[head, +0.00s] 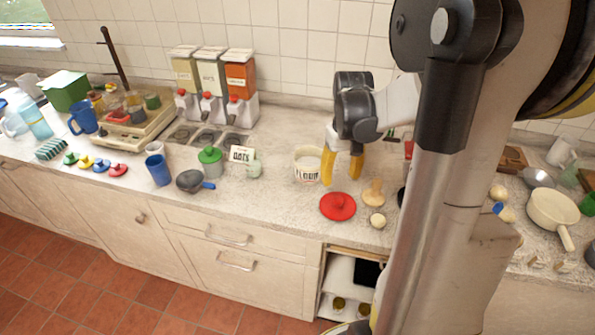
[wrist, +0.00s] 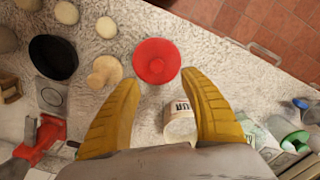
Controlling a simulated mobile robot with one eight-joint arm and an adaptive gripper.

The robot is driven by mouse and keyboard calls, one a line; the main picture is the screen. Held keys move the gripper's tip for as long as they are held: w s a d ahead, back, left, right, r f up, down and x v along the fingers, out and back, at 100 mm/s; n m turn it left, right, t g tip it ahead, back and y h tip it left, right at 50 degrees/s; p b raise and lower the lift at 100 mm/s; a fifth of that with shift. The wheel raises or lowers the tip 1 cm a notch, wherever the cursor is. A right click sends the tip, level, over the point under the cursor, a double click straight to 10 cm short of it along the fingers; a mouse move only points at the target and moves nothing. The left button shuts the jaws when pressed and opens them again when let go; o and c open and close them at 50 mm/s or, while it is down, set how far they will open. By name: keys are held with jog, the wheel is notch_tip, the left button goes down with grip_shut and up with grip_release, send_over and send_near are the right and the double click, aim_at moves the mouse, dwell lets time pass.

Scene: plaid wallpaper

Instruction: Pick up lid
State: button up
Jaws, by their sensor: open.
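A round red lid (head: 338,206) with a knob on top lies flat on the counter near its front edge. The lid also shows in the wrist view (wrist: 156,61), just beyond the fingertips and between their lines. My gripper (head: 343,168) is open and empty, its two yellow fingers pointing down above the counter, behind the lid in the head view. The wrist view shows both yellow fingers (wrist: 167,90) spread apart, touching nothing that I can make out. A white flour canister (head: 307,167), with no lid visible on it, stands left of my gripper; its label shows between the fingers in the wrist view (wrist: 181,125).
A wooden knob-shaped piece (head: 373,192) and a pale round item (head: 377,220) lie close to the right of the lid. A green-lidded jar (head: 211,163) and a dark pan with a blue handle (head: 192,182) are to the left. Small coloured lids (head: 101,166) lie far left.

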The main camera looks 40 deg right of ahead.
aim_at(339, 199)
notch_tip(339, 199, down, 5)
jog(key=shift+s+f+b, duration=0.1)
jog(key=shift+s+b, duration=0.05)
jog(key=shift+b, duration=0.7)
jog(key=f+b, duration=0.1)
jog(key=f, duration=0.2)
jog(key=f+b, duration=0.1)
jog(key=f, duration=0.1)
jog(key=shift+w+d+f+b, duration=0.2)
jog(key=shift+d+f+b, duration=0.1)
jog(key=shift+d, duration=0.1)
jog(key=shift+r, duration=0.15)
jog(key=c, duration=1.1)
